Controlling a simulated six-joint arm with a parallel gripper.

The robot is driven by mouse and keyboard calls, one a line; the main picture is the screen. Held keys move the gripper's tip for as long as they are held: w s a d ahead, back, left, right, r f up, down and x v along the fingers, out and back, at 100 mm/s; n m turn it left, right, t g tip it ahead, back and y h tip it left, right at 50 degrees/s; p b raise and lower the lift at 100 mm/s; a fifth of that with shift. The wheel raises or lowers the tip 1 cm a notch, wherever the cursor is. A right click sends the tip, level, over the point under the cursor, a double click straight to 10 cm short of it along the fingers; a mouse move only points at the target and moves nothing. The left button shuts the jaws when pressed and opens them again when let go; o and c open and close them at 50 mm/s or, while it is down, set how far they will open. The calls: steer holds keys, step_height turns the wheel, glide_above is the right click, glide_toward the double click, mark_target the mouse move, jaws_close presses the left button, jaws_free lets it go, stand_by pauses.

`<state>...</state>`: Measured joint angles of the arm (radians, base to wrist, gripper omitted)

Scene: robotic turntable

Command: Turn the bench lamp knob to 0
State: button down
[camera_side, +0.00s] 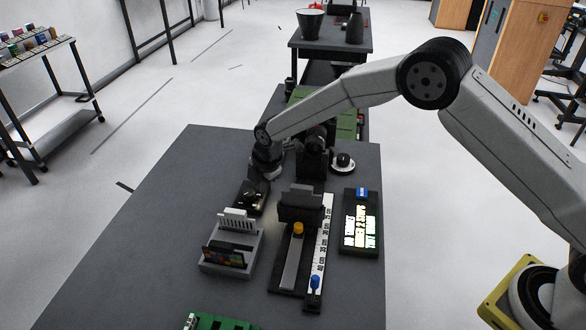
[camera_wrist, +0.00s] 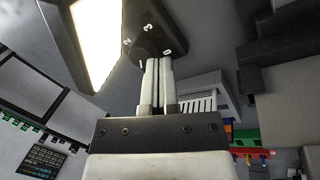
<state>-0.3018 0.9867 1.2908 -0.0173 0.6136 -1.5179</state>
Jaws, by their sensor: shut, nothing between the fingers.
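The dark knob dial (camera_wrist: 146,46) shows in the wrist view at top centre, marked 0, 1, 2 and 3. Its pointer setting cannot be made out. My gripper (camera_wrist: 159,62) is shut and empty, its two pale fingers together and their tips overlapping the dial's lower edge between 1 and 0. I cannot tell whether they touch it. A bright lit lamp panel (camera_wrist: 98,38) is left of the dial. In the side view my wrist hangs over the grey bench, and the fingertips and knob cannot be made out clearly.
In the side view, a grey card holder (camera_side: 228,262) stands on the bench (camera_side: 160,225). Right of it are a slider with a ruler (camera_side: 322,240) and a lit display box (camera_side: 361,225). A green circuit board (camera_side: 210,322) lies at the front. The bench's left part is clear.

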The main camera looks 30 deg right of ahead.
mark_target(252, 204)
steer(key=shift+r, duration=1.65)
steer(key=a, duration=0.1)
steer(key=a+r, duration=0.1)
steer(key=shift+s+a, duration=0.2)
steer(key=shift+a, duration=0.15)
steer(key=shift+f, duration=0.1)
steer(key=shift+f, duration=3.45)
steer(key=shift+w+d, duration=0.1)
steer(key=shift+w, duration=0.1)
